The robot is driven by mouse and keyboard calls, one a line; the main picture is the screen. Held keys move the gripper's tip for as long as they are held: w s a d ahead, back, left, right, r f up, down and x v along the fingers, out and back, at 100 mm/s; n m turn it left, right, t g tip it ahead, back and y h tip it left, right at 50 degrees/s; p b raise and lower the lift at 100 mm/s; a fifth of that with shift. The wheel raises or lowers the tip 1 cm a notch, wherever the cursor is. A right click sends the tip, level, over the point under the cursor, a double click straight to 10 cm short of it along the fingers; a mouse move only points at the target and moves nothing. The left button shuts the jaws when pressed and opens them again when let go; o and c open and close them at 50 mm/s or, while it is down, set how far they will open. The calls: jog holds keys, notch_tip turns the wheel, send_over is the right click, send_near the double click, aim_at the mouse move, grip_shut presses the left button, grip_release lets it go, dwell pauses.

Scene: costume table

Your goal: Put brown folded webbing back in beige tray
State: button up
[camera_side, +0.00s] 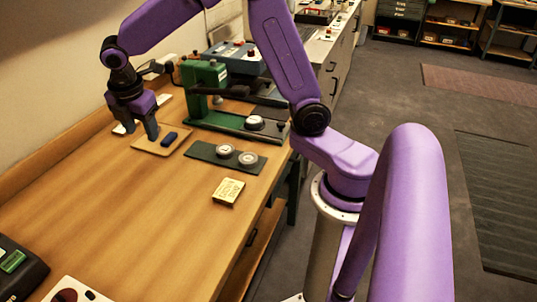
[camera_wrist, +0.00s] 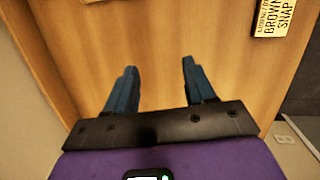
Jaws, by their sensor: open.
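My gripper (camera_side: 143,131) is at the far left of the bench in the side view, low over a small tan, shallow tray (camera_side: 149,149). Its fingers are apart. A small dark blue block (camera_side: 169,139) sits on the tray, to the right of the fingers. In the wrist view my gripper (camera_wrist: 158,66) shows two blue fingers spread with bare wood between them. I cannot make out the brown folded webbing in either view. The fingers hide part of the tray.
A green press (camera_side: 205,82) stands behind the tray. A dark plate with two round silver pieces (camera_side: 225,151) lies right of it. The bench front is mostly clear.

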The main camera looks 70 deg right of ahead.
jog(key=s+d+m+g+y, duration=0.1)
jog(key=s+m, duration=0.5)
jog(key=s, duration=2.5)
jog(key=shift+s+d+f+g+y, duration=0.3)
jog(key=shift+g+y, duration=0.1)
jog(key=shift+y, duration=0.3)
jog(key=shift+w, duration=0.1)
